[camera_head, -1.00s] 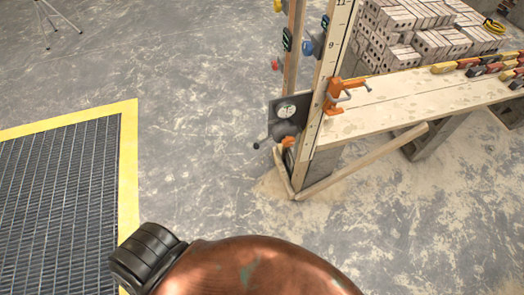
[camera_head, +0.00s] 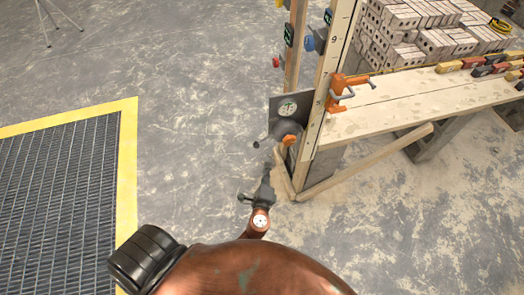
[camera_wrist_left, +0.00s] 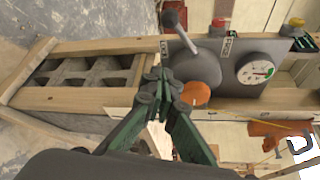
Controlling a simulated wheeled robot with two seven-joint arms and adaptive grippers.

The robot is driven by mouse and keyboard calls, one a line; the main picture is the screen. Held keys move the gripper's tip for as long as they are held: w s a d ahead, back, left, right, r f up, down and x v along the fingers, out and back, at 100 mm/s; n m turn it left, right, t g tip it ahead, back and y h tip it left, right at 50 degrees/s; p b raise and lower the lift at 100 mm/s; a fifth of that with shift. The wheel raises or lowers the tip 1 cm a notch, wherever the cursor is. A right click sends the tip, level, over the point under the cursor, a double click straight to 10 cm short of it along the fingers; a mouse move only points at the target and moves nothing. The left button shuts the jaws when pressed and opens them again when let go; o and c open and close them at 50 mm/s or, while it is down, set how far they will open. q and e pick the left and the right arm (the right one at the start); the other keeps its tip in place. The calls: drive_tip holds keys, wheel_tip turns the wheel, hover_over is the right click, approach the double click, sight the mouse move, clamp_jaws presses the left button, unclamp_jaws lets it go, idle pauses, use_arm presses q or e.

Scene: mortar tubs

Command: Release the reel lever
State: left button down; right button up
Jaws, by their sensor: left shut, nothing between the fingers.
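The reel unit (camera_head: 285,130) is a dark grey housing low on the wooden post, also seen in the left wrist view (camera_wrist_left: 195,68). Its lever (camera_wrist_left: 182,30) is a metal rod with a dark ball knob; the knob shows at the unit's left in the head view (camera_head: 257,144). An orange round piece (camera_wrist_left: 196,93) sits on the near side of the housing. My left gripper (camera_head: 267,172) is just below the unit, shut and empty. In the wrist view its fingertips (camera_wrist_left: 158,87) are together, left of the orange piece and apart from the lever knob. My right gripper is not in view.
A gauge (camera_wrist_left: 256,69) is beside the housing. An orange clamp (camera_head: 342,88) holds at the plank bench (camera_head: 390,105), with bricks (camera_head: 400,18) behind. A slanting wooden brace (camera_head: 365,162) runs low on the right. Floor left of the post is clear up to a yellow-edged grating (camera_head: 128,165).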

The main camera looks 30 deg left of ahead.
sight(263, 140)
use_arm(q)
drive_tip(key=x, duration=1)
drive_tip(key=shift+s+a+r+p, duration=0.2)
drive_tip(key=shift+s+a+r, duration=0.1)
drive_tip(key=shift+s+a, duration=0.35)
drive_tip(key=shift+s+a+r+p, duration=0.2)
drive_tip(key=shift+s+a+r, duration=0.15)
drive_tip(key=shift+s+a, duration=0.3)
